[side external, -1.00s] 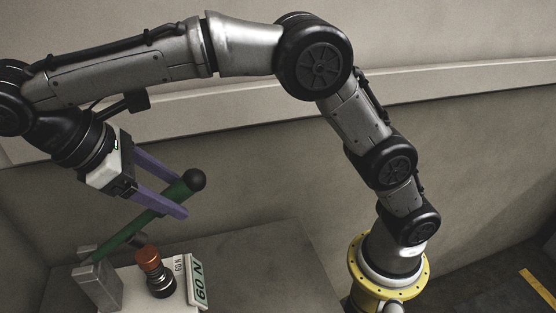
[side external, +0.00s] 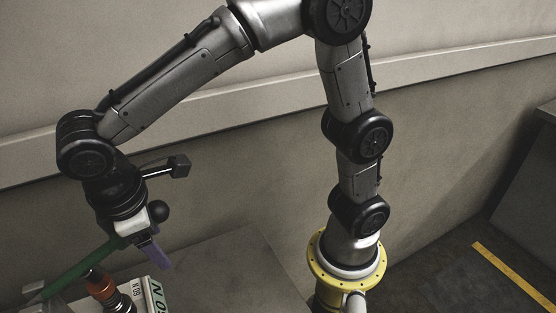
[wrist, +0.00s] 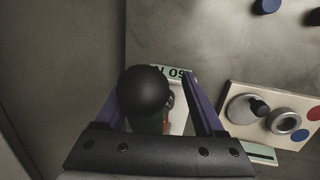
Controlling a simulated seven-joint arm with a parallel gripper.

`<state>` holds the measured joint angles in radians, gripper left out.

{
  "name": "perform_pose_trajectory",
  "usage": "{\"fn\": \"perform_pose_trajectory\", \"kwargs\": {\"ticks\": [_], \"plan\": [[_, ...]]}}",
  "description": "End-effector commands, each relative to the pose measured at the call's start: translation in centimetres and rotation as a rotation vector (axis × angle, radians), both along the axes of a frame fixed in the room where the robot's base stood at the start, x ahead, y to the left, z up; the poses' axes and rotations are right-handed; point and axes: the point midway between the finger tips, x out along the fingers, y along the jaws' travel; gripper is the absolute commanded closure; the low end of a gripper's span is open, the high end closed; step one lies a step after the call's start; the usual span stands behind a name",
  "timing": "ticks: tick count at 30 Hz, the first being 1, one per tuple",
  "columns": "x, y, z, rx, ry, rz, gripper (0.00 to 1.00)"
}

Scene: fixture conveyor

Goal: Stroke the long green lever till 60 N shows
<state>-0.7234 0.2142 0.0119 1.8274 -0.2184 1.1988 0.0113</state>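The long green lever (side external: 75,265) slants up to the right from its grey bracket (side external: 35,300) to a black ball end, which shows large in the wrist view (wrist: 143,92). My gripper (wrist: 160,100) points down at the upper end of the lever, its purple fingers apart on either side of the ball and shaft. The fingers look open; in the side view one finger (side external: 155,254) shows clearly.
An orange-capped black fitting (side external: 100,284) stands beside the lever, next to a small label reading 60 N. In the wrist view a pale panel (wrist: 240,95) with round dials and red and blue discs lies at the right. Blue and dark cylinders lie beyond it.

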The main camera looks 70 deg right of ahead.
Motion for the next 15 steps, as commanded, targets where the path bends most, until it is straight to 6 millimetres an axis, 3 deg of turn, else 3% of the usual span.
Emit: {"fn": "perform_pose_trajectory", "kwargs": {"ticks": [8,15], "plan": [[-0.4,-0.3,-2.4,0.088,-0.085,0.000,0.31],[-0.9,0.4,1.9,0.087,-0.086,0.001,0.31]]}}
